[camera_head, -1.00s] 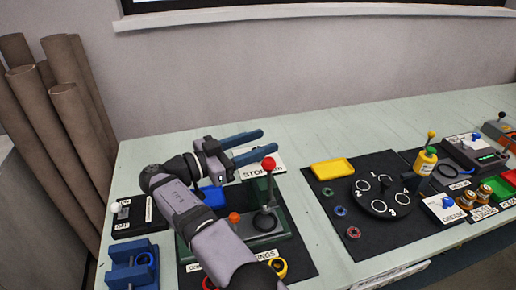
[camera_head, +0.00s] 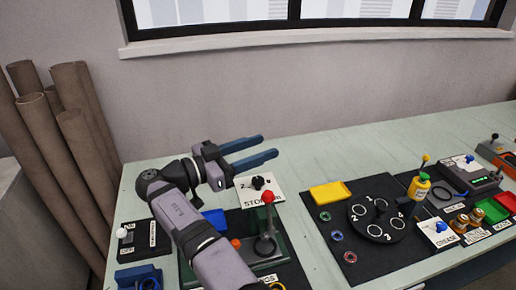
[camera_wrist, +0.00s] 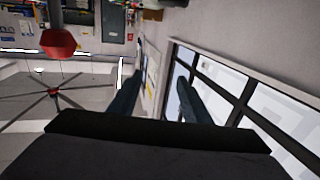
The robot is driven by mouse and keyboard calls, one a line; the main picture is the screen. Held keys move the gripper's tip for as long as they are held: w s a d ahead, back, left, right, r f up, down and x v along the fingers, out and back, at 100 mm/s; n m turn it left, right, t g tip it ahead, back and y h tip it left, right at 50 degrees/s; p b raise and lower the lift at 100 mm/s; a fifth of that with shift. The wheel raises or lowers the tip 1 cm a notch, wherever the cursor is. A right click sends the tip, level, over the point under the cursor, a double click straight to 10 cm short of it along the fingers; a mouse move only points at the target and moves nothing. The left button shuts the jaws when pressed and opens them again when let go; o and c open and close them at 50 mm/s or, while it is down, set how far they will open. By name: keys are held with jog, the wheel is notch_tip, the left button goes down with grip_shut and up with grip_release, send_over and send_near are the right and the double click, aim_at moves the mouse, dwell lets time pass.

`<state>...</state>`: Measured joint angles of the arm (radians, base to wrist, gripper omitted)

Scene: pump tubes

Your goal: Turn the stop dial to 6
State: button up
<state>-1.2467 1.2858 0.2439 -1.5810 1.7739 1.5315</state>
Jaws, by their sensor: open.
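The stop dial (camera_head: 258,183) is a small black knob on a white plate (camera_head: 276,196) marked "STOP", with a "2" legible near it. The dial's exact setting is too small to read. My gripper (camera_head: 270,146) is open and empty, its two blue fingers pointing right, above and behind the dial and apart from it. In the wrist view the dark fingers (camera_wrist: 155,95) are spread with nothing between them, and the dial is not seen there.
A red-knobbed lever (camera_head: 268,198) stands on a green base just in front of the dial plate. A yellow tray (camera_head: 331,194) and a black numbered turntable (camera_head: 378,218) lie to the right. The table behind the dial is clear.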

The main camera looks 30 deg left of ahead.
jog(key=w+d+r+m+g+p, duration=0.2)
jog(key=w+d+r+p, duration=0.2)
jog(key=d+r+p, duration=0.55)
jog(key=w+d+r+m+g+p, duration=0.1)
jog(key=w+d+r+g+p, duration=0.25)
jog(key=d+r, duration=0.95)
jog(key=s+a+f+n+g+y+p, duration=0.1)
jog(key=s+a+f+n+g+y, duration=0.2)
jog(key=f, duration=0.5)
jog(key=s+a+f+n+g+y, duration=0.1)
jog(key=s+a+f+n+y, duration=0.25)
jog(key=a+f, duration=0.35)
jog(key=s+a+f+n+g+y+p, duration=0.1)
jog(key=s+a+f+n+g+y, duration=0.2)
jog(key=f, duration=0.5)
jog(key=s+a+n+y, duration=0.1)
jog(key=a+n+y, duration=0.1)
jog(key=a+n, duration=0.5)
jog(key=shift+f, duration=0.45)
